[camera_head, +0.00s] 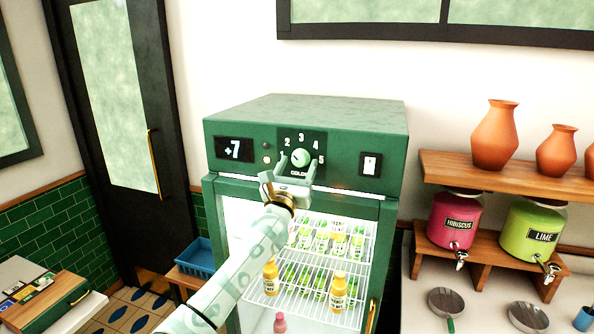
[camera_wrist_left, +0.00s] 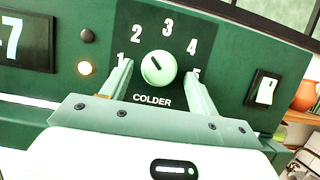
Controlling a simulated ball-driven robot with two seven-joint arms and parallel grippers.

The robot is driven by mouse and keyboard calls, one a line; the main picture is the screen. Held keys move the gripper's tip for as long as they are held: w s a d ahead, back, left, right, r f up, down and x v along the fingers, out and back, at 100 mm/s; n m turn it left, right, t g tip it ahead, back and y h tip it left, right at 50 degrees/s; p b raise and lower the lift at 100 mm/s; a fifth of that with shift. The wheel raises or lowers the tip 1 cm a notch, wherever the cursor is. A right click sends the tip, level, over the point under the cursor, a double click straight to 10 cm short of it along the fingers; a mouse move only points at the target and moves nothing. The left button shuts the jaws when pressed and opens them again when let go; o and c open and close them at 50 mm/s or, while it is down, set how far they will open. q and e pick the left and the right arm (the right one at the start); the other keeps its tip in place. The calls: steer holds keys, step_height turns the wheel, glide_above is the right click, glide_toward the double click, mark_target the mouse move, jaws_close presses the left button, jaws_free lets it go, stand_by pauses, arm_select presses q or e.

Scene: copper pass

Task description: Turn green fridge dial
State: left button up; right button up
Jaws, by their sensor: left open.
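The green fridge (camera_head: 330,115) stands against the wall, with a control panel along its top. Its pale green dial (camera_head: 300,158) sits on a dark plate numbered 1 to 5 above the word COLDER. My left gripper (camera_head: 288,165) is open in front of the panel. Its fingers (camera_wrist_left: 160,78) are on either side of the dial, apart from it in the wrist view. My right gripper is not in view.
A display (camera_head: 234,150) reads +7 left of the dial, and a white switch (camera_head: 370,164) is to its right. Bottles stand on shelves behind the fridge's glass door. A wooden shelf (camera_head: 500,175) with orange vases and drink dispensers is at the right.

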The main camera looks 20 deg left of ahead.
arm_select(q)
steer(key=shift+s, duration=0.1)
steer(key=c, duration=1)
steer(key=shift+o, duration=0.2)
